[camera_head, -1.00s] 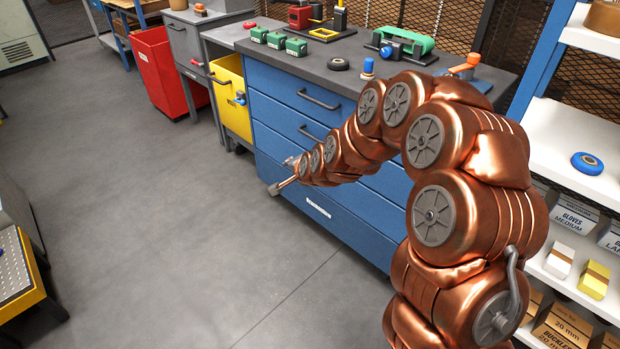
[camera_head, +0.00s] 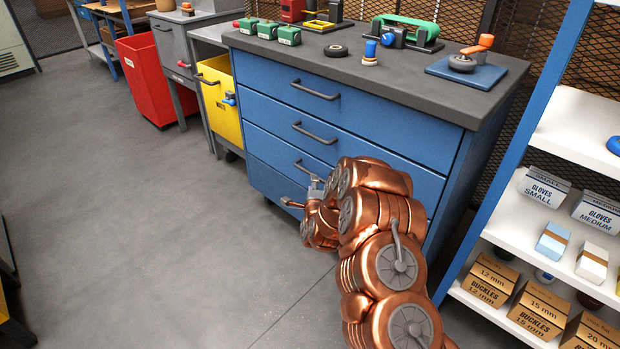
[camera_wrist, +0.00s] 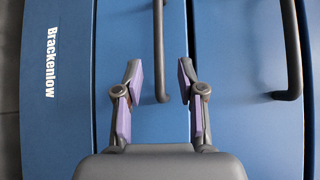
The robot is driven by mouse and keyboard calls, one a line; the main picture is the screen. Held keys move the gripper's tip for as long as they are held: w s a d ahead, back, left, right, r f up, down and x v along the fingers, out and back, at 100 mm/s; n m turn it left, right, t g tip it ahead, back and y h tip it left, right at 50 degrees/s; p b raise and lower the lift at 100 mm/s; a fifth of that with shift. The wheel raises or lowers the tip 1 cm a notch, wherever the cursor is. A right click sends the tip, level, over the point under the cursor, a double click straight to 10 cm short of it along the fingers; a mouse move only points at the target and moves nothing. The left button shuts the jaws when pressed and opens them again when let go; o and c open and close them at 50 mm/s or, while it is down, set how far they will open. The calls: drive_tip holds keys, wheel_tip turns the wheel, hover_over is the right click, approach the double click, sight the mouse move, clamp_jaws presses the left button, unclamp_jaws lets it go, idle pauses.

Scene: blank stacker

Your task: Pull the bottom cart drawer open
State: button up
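The blue drawer cabinet (camera_head: 268,178) stands closed in the head view, its drawers stacked one above another. My gripper (camera_head: 303,194) is low against its front, partly hidden by my arm. In the wrist view, which is turned sideways, my gripper (camera_wrist: 157,72) is open. The end of a grey bar handle (camera_wrist: 158,45), the lowest handle showing there, appears between the fingers. I cannot tell whether the fingers touch it. A second handle (camera_wrist: 292,60) is to the right, on the drawer above. A panel lettered "Brackenlow" (camera_wrist: 52,62) is at the left, with no handle showing.
A yellow bin (camera_head: 222,105) and a red bin (camera_head: 150,82) stand left of the cabinet. A white shelf unit (camera_head: 530,235) with boxes stands close on the right. Tools lie on the grey worktop (camera_head: 390,75). The floor (camera_head: 150,240) in front is clear.

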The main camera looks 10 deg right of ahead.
drive_tip(key=shift+a+b+x, duration=0.15)
drive_tip(key=shift+b+x, duration=0.15)
drive_tip(key=shift+x, duration=1.65)
drive_tip(key=shift+a+b+x, duration=0.15)
drive_tip(key=shift+b+x, duration=0.1)
drive_tip(key=shift+x, duration=1.75)
drive_tip(key=shift+c, duration=0.2)
clamp_jaws()
